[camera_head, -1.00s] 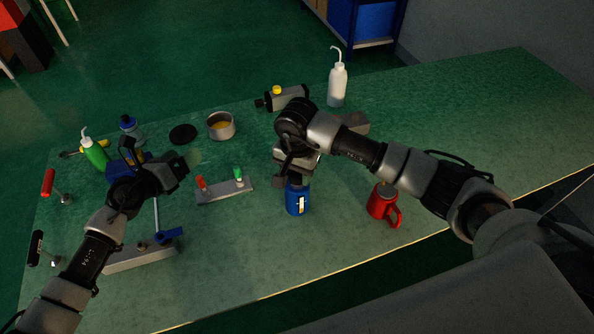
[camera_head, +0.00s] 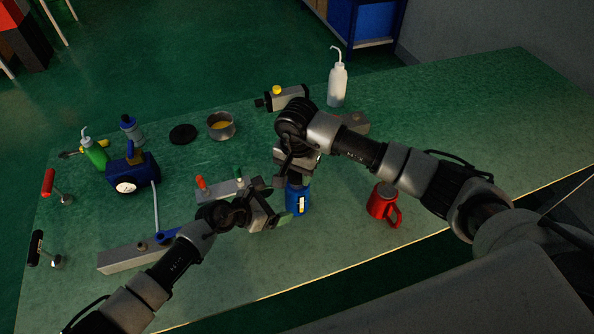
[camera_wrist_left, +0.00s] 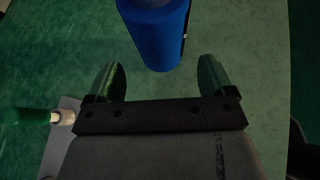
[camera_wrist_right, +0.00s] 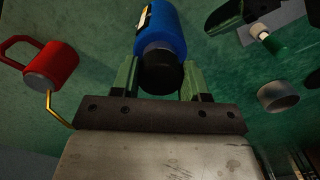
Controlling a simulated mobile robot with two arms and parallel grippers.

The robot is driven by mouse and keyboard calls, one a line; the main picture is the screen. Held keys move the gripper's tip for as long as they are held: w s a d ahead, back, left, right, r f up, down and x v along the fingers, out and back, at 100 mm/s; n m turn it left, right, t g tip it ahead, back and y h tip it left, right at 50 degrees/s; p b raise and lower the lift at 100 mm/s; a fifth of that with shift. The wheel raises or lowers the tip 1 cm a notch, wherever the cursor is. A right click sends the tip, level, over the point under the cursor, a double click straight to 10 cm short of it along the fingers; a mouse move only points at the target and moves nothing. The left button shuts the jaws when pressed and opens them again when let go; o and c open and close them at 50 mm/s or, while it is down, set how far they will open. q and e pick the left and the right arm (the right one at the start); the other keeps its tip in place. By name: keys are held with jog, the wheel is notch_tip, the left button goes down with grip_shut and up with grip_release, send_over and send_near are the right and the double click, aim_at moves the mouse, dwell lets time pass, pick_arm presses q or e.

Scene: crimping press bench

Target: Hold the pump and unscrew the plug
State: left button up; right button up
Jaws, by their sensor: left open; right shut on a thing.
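A blue bottle (camera_head: 298,203) with a white label stands upright on the bench. My right gripper (camera_head: 296,179) is above it, shut on its black cap (camera_wrist_right: 160,73). My left gripper (camera_head: 279,203) is open and low at the bottle's left side. In the left wrist view the blue body (camera_wrist_left: 155,35) is in front of the open fingers, roughly centred between them. I cannot tell which one is the pump.
A red mug (camera_head: 382,202) stands right of the bottle. A grey plate with red and green knobs (camera_head: 220,190) and a grey bar with a blue lever (camera_head: 125,259) lie left. A white squeeze bottle (camera_head: 338,86) stands at the back. The bench's right end is clear.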

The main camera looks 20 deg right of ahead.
aim_at(287, 202)
pick_arm(q)
jog(key=shift+x, duration=3.3)
jog(key=shift+c, duration=0.3)
jog(key=c, duration=0.5)
jog(key=shift+o, duration=0.2)
jog(key=o, duration=0.6)
jog(key=shift+c, duration=0.2)
jog(key=c, duration=0.6)
